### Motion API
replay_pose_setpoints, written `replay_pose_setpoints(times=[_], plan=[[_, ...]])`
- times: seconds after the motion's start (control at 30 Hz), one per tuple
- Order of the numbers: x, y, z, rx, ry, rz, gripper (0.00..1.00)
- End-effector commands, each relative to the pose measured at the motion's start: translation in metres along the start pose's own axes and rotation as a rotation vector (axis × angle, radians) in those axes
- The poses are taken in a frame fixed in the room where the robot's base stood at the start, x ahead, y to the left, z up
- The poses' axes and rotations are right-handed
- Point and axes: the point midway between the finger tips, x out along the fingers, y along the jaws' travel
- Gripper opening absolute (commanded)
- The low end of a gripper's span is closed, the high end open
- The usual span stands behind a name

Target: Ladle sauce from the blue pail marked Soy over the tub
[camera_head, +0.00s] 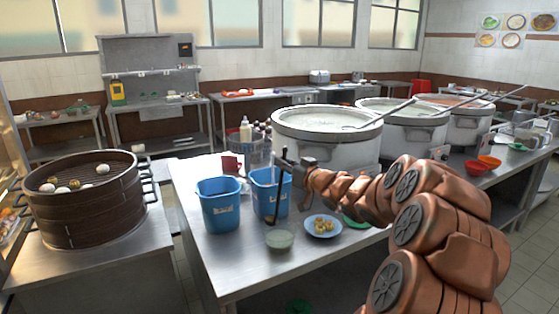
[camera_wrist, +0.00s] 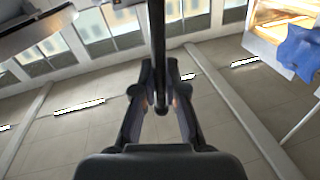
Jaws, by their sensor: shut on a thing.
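My gripper (camera_head: 291,164) is shut on the upper part of a ladle's thin handle (camera_head: 278,195). The handle hangs nearly upright, in front of the right blue pail (camera_head: 264,198). A dark part of the ladle shows low near that pail's front; its bowl is hard to make out. A second blue pail (camera_head: 220,208) stands to the left; both labels are too small to read surely. The small tub (camera_head: 280,241) with pale green contents stands just in front of the right pail. In the wrist view, my gripper's fingers (camera_wrist: 160,100) close around the dark handle (camera_wrist: 158,40).
A blue plate (camera_head: 339,228) with yellowish pieces lies right of the tub. Large stockpots (camera_head: 325,148) stand behind my arm. A red mug (camera_head: 231,163) and a bottle basket (camera_head: 254,150) are behind the pails. A bamboo steamer (camera_head: 85,205) stands left. The counter's front left is clear.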

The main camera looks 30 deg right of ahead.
Motion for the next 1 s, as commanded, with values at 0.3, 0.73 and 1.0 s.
replay_pose_setpoints(times=[0.3,0.73,1.0], plan=[[-0.004,0.018,0.004,0.078,0.015,0.004,0.0],[-0.008,0.04,0.012,0.185,0.037,0.001,0.0],[-0.011,0.054,0.017,0.253,0.05,0.003,0.0]])
